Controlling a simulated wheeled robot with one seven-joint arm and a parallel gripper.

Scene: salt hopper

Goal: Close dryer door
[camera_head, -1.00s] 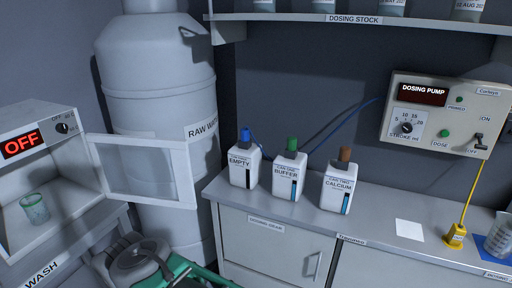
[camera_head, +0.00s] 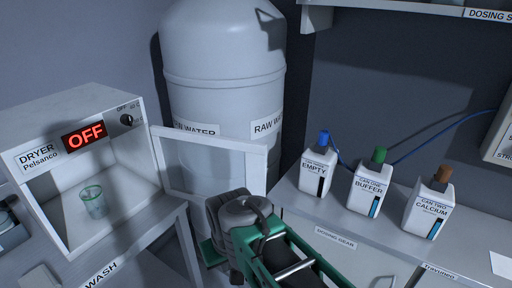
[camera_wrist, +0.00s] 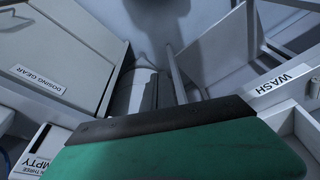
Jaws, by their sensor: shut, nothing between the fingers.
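The dryer (camera_head: 92,128) stands at the left in the head view, a white box with its front open and a red OFF display. Its dryer door (camera_head: 212,165), a white frame with a pale panel, stands swung open to the right of the box. A greenish glass beaker (camera_head: 94,202) sits inside on the dryer floor. My green and grey arm shows low in the middle, in front of the door's lower right part; its fingertips are not distinct there. In the wrist view my gripper (camera_wrist: 165,118) shows as a green body with a dark edge, shut and empty.
The WASH bench (camera_head: 105,268) carries the dryer. A large raw water tank (camera_head: 222,90) stands close behind the door. At the right, a counter (camera_head: 290,205) holds three white bottles with blue, green and brown caps. A floor gap lies between bench and counter.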

